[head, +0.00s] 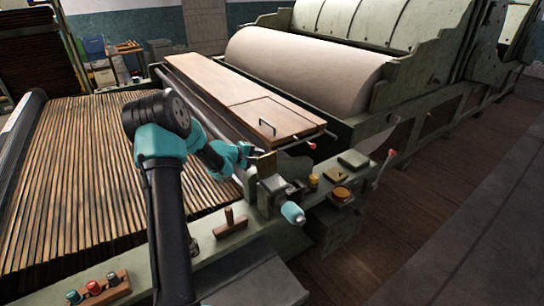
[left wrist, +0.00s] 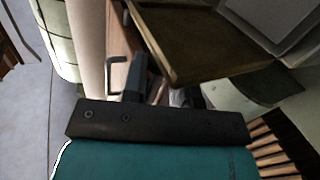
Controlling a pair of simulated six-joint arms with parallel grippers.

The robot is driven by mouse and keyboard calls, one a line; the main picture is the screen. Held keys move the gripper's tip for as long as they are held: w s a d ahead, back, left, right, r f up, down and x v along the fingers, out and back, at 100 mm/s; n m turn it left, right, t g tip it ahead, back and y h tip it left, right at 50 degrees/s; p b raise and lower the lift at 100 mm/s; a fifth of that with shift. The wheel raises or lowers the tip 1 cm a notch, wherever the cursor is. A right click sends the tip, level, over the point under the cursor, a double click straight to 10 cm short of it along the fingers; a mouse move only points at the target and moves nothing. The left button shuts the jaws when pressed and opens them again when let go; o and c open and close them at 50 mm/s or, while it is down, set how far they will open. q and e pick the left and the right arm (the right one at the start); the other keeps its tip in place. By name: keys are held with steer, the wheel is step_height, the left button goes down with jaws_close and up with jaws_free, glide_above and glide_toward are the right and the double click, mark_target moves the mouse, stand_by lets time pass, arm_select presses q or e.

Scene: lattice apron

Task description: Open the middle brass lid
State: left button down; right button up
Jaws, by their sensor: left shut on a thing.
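One dark finger (left wrist: 131,78) shows beside the plate in the wrist view. What lies beneath the lid is hidden by the gripper and lid. My right gripper is not in view.
A wooden board with a dark handle (head: 267,127) lies behind the gripper. To the right on the rail are a dark flat lid (head: 353,160), a round amber-topped pot (head: 342,194) and a red-tipped lever (head: 377,184). A wooden T-handle (head: 230,222) stands in front.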

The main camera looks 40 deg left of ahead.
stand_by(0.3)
arm_select(q)
steer(key=c, duration=1)
jaws_free()
steer(key=shift+o, duration=0.2)
steer(key=v, duration=1.7)
steer(key=shift+o, duration=0.2)
steer(key=shift+s+a, duration=0.1)
steer(key=shift+s, duration=0.05)
